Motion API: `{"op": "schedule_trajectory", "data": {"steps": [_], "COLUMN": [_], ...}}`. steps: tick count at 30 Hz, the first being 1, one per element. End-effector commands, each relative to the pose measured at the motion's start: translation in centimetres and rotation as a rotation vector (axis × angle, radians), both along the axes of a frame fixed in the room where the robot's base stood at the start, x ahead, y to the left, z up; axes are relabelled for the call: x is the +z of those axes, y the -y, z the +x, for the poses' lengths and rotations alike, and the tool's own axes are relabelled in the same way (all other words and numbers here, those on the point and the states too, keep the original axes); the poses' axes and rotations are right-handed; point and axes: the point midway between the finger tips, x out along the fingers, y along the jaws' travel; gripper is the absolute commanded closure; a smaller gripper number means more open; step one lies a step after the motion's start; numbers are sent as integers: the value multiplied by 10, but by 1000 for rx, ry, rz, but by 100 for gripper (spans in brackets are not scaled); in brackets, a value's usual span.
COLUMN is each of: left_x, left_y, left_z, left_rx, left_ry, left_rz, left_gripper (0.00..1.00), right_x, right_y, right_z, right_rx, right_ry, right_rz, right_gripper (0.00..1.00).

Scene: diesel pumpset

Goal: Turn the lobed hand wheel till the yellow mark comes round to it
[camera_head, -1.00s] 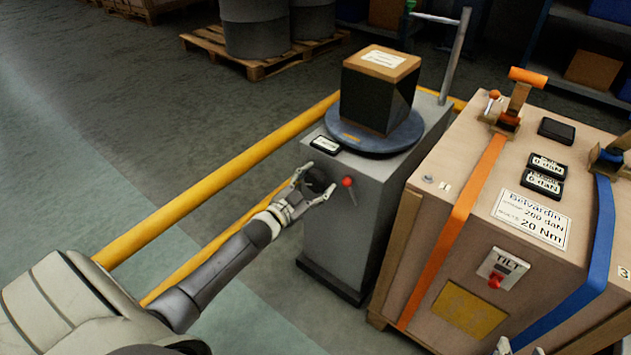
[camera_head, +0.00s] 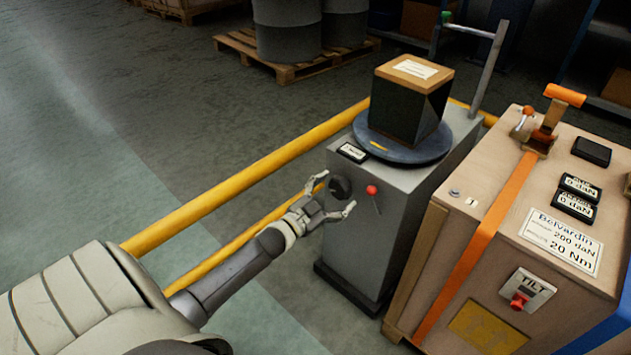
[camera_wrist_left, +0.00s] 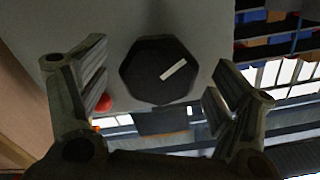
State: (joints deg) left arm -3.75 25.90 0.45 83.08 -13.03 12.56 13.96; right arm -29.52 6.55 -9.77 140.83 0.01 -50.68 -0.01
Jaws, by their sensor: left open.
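The dark lobed hand wheel (camera_head: 340,187) is on the front of a grey pedestal (camera_head: 345,235). The left wrist view shows it face on as a dark knob (camera_wrist_left: 150,80) with a white line slanting up to the right. A yellow mark (camera_head: 380,147) shows on the near rim of the blue-grey turntable (camera_head: 448,150) on top. My left gripper (camera_head: 335,194) is open in front of the wheel, one finger at each side. In the left wrist view the fingers (camera_wrist_left: 160,84) stand apart from the wheel, with gaps on both sides. My right gripper is not in view.
A red-knobbed lever (camera_head: 372,190) is just right of the wheel. A dark box with a tan top (camera_head: 415,68) stands on the turntable. A strapped wooden crate (camera_head: 470,225) stands close at right. Yellow rails (camera_head: 240,182) run left; open floor lies beyond.

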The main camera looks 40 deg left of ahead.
Motion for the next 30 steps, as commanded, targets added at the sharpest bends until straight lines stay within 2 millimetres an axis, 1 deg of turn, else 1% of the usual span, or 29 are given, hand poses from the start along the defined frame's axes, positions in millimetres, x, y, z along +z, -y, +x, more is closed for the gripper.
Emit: {"op": "schedule_trajectory", "data": {"steps": [1,9,15,21,30], "left_x": [-1,-1,-1,0,0], "left_y": [0,-4,-6,-7,-8], "left_z": [-9,-55,-82,-96,-98], "left_rx": [-1,-1,0,-1,0], "left_ry": [-3,-4,-2,0,0], "left_rz": [1,-1,1,1,1], "left_gripper": [16,16,16,16,16], "right_x": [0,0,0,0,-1], "right_y": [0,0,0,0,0], "right_z": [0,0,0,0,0], "right_rx": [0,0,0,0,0], "right_ry": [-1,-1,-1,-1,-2], "right_rz": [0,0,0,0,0], "right_gripper": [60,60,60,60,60]}}
